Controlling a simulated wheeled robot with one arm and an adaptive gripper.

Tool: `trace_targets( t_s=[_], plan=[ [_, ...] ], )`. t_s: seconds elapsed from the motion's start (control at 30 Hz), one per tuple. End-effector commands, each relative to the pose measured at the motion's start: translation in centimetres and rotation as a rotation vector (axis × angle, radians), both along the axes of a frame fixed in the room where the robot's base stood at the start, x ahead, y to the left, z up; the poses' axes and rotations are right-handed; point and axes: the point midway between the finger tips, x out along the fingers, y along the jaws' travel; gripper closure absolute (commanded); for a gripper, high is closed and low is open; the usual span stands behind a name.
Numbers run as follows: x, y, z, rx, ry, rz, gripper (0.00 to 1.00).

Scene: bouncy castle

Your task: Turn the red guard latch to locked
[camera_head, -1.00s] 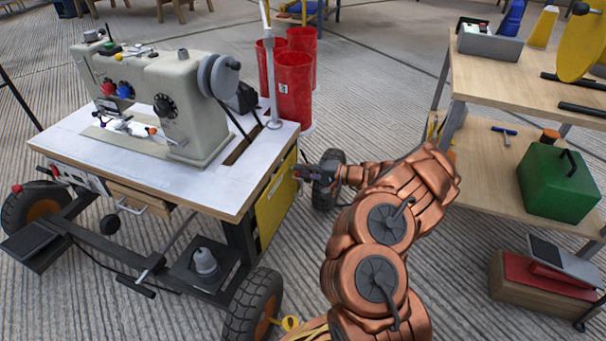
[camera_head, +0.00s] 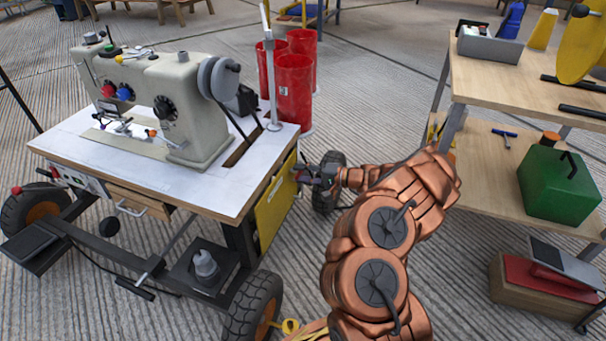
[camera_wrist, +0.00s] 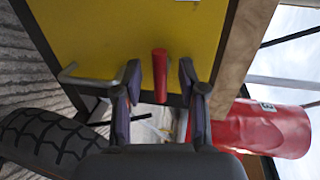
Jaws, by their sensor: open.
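The red guard latch (camera_wrist: 160,76) is a short red bar in the wrist view, upright in that picture, in front of the yellow panel (camera_wrist: 100,30). My gripper (camera_wrist: 159,78) is open, with one finger on each side of the latch. A gap shows between the latch and each finger, and neither seems to touch it. In the head view my gripper (camera_head: 303,172) is beside the yellow panel (camera_head: 275,205) on the right side of the sewing machine table. The latch is hard to make out there.
A grey bent handle (camera_wrist: 85,78) sits left of my fingers in the wrist view. The table's wheel (camera_wrist: 45,140) and a red bin (camera_wrist: 275,128) are close by.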

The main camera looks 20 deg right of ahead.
Motion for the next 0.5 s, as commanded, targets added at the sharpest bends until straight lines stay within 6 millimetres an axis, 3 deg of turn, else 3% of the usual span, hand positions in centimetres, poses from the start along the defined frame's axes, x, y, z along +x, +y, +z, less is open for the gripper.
trace_targets(
  t_s=[0.17, 0.5],
  plan=[
    [-0.6, -0.7, 0.3, 0.001, -0.002, -0.002, 0.59],
    [-4.4, -4.6, 1.3, -0.001, -0.001, -0.005, 0.59]
  ],
)
